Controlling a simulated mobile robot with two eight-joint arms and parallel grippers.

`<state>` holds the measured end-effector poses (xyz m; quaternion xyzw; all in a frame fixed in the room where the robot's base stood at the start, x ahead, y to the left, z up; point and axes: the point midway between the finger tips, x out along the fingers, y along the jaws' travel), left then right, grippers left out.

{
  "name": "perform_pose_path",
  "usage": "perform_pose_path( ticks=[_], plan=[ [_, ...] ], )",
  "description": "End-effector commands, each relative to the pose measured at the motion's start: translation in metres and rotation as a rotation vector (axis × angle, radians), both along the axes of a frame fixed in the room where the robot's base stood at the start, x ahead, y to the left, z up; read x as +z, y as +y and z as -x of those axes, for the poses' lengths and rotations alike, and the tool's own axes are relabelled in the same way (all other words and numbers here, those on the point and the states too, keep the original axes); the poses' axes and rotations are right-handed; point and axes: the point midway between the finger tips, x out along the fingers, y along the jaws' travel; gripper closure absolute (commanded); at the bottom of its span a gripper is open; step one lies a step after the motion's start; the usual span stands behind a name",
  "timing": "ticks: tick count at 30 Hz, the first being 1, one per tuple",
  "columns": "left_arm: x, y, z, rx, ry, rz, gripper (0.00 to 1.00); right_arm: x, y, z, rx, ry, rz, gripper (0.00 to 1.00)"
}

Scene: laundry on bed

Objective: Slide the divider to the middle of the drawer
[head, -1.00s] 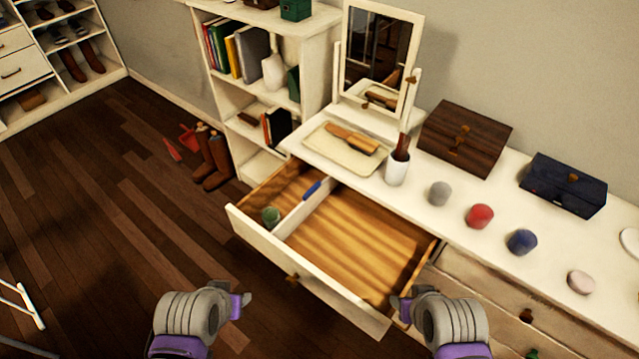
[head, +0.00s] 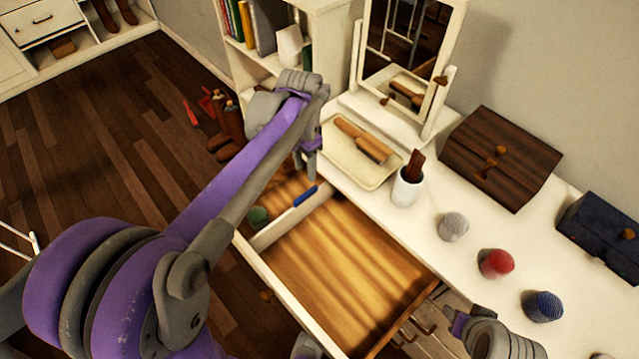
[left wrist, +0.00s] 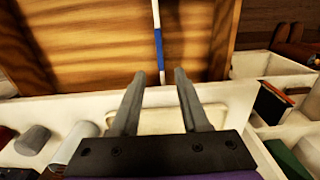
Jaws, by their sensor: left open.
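The open drawer (head: 375,345) has a wooden floor and a white front. Its white divider (head: 272,232), with a blue section (head: 305,196), stands left of the drawer's middle. My left gripper (head: 306,172) is open and empty above the drawer's back left, near the blue end of the divider. In the left wrist view the open fingers (left wrist: 157,78) point towards the divider (left wrist: 156,14), whose blue section (left wrist: 159,48) lines up with the gap between them. My right gripper (head: 458,324) shows only partly at the lower right; its jaws are unclear.
A green item (head: 257,216) sits in the narrow left compartment; the wide right one looks empty. A bookshelf (head: 335,50) is behind my left gripper.

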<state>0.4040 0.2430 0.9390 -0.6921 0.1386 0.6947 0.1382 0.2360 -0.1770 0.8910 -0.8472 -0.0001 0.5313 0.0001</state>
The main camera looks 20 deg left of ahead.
Motion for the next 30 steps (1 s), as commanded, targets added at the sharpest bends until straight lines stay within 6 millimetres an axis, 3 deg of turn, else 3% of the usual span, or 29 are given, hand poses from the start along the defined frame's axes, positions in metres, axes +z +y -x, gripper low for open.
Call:
perform_pose_path(
  ticks=[15,21,29,30],
  plan=[
    [-0.088,0.000,0.000,0.001,-0.001,-0.001,0.55,-0.009,0.000,0.002,0.000,0.004,0.000,0.50],
    [-0.101,0.000,0.001,0.001,-0.001,-0.001,0.55,-0.011,0.000,0.002,0.000,0.004,0.000,0.50],
    [-0.101,0.000,0.001,0.001,-0.002,0.000,0.55,-0.010,0.000,0.002,0.000,0.004,0.000,0.50],
    [-0.101,0.000,0.001,0.001,-0.002,0.000,0.60,-0.010,0.000,0.002,0.000,0.004,0.000,0.50]
  ],
)
